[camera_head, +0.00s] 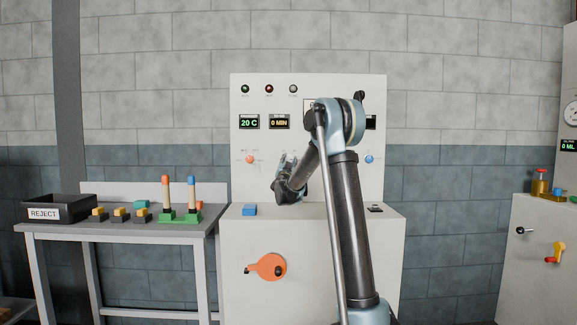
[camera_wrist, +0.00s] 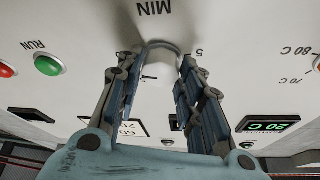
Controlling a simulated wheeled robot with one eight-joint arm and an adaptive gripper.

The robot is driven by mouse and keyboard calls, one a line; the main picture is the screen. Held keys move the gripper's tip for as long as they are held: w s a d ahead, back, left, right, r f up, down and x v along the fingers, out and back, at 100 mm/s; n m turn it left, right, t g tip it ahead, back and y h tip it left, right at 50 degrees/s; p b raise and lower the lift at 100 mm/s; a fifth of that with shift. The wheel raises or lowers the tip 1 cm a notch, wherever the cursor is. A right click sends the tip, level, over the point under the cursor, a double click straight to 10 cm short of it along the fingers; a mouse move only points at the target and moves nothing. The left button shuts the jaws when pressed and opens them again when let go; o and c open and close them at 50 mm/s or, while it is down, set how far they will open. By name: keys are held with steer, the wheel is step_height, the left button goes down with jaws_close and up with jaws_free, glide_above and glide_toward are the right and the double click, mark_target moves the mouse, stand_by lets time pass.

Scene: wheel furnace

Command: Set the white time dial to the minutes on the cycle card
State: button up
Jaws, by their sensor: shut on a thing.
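The white time dial (camera_wrist: 161,62) is a pale round knob under the word MIN in the wrist view, with a 5 mark beside it. My gripper (camera_wrist: 159,72) has a finger on each side of the dial and is shut on it. In the head view my gripper (camera_head: 287,163) is at the furnace panel and hides the dial. The time display (camera_head: 280,122) reads 0 MIN.
An orange dial (camera_head: 250,159) is left of my gripper and a blue dial (camera_head: 369,159) is right. The temperature display (camera_head: 249,122) reads 20 C. The green RUN button (camera_wrist: 47,65) shows in the wrist view. A blue block (camera_head: 249,210) lies on the ledge below.

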steer(key=shift+m, duration=0.4)
steer(key=o, duration=1)
steer(key=shift+o, duration=0.2)
steer(key=shift+s, duration=0.1)
steer(key=v, duration=1.1)
steer(key=shift+s+f, duration=0.25)
steer(key=shift+s, duration=0.05)
steer(key=shift+a, duration=0.1)
